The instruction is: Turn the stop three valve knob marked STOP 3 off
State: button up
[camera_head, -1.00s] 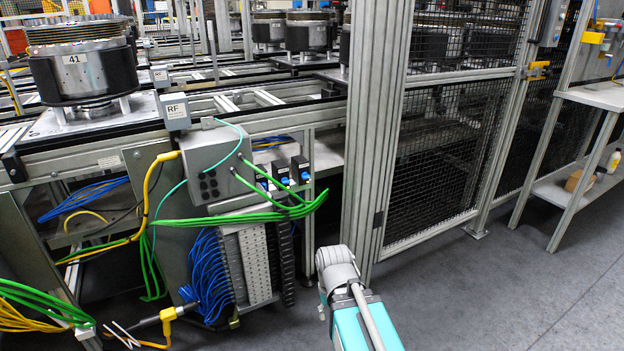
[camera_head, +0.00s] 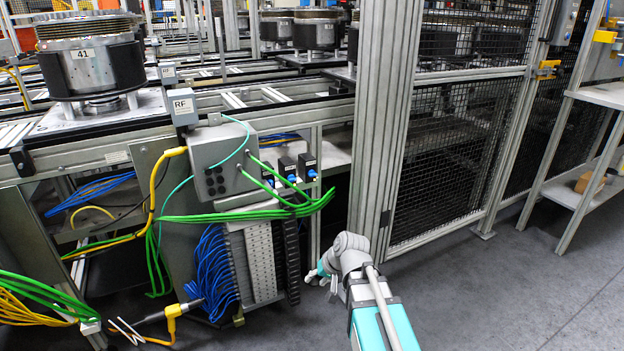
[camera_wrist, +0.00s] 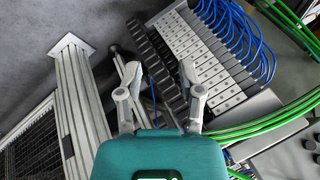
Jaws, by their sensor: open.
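Three small black valve units with blue knobs sit side by side on the frame, right of the grey box: a left one (camera_head: 268,180), a middle one (camera_head: 289,168) and a right one (camera_head: 308,166). Their markings are too small to read, so I cannot tell which is STOP 3. My gripper (camera_head: 317,274) is below and apart from them, near the black ribbed strip. In the wrist view my gripper (camera_wrist: 160,80) is open and empty, its two fingers spread. No knob shows clearly in the wrist view.
Green cables (camera_head: 270,212) run just below the valves, and the grey box (camera_head: 215,160) stands to their left. A terminal block (camera_head: 262,262) with blue wires is below. The aluminium post (camera_head: 385,120) and mesh fence (camera_head: 450,160) stand right. Floor (camera_head: 500,290) at right is clear.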

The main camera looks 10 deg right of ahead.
jog(key=w+r+m+t+y, duration=0.2)
jog(key=w+r+t+y, duration=0.15)
jog(key=w, duration=0.55)
jog(key=m+t+h+b, duration=0.3)
jog(key=m+t, duration=0.7)
jog(key=m, duration=0.1)
send_near(313, 174)
jog(key=d+v, duration=0.1)
jog(key=v, duration=0.3)
jog(key=shift+s+a+f+y, duration=0.1)
jog(key=shift+a+f+y, duration=0.1)
jog(key=shift+f+y, duration=0.05)
jog(key=x, duration=1.4)
jog(key=shift+f, duration=0.1)
